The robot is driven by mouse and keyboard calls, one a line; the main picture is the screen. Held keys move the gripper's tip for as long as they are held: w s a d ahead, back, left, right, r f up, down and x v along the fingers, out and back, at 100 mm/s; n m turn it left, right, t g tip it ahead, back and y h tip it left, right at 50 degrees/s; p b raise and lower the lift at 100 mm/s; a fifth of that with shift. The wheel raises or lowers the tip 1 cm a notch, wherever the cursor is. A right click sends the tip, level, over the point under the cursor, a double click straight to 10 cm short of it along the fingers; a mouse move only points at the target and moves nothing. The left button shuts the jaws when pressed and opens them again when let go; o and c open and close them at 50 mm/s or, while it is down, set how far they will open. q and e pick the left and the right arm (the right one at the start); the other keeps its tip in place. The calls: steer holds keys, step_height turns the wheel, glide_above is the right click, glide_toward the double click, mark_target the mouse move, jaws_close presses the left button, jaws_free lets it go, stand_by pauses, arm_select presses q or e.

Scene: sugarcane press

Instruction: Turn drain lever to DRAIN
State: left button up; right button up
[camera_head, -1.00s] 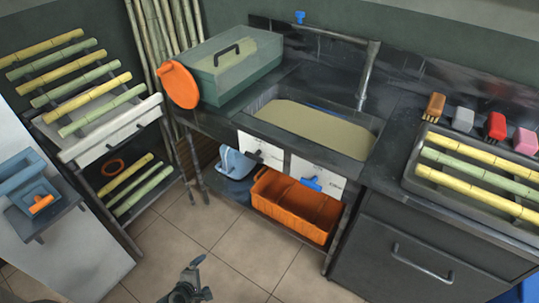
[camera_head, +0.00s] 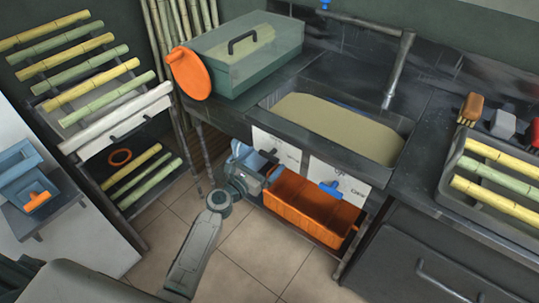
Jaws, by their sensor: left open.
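Two white panels sit on the sink's front. The right panel (camera_head: 345,178) carries a blue lever (camera_head: 330,188) with small lettering too small to read. The left panel (camera_head: 285,148) carries a dark lever (camera_head: 270,155), partly close behind my gripper. I cannot tell from the lettering which position either lever is in. My left gripper (camera_head: 268,170) is open, in front of and just below the left panel, left of the blue lever and apart from it. My right gripper is not in view.
The sink basin (camera_head: 340,128) holds murky yellowish liquid. A lidded greenish box (camera_head: 245,60) with an orange disc stands left of it. Cane racks stand at left and right.

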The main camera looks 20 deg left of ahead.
mark_target(267, 158)
arm_select(q)
steer(key=shift+x, duration=1.15)
steer(key=shift+w+d, duration=0.15)
steer(key=shift+w, duration=0.3)
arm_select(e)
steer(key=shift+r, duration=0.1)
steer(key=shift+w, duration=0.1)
arm_select(q)
steer(key=c, duration=0.9)
steer(key=shift+o, duration=0.2)
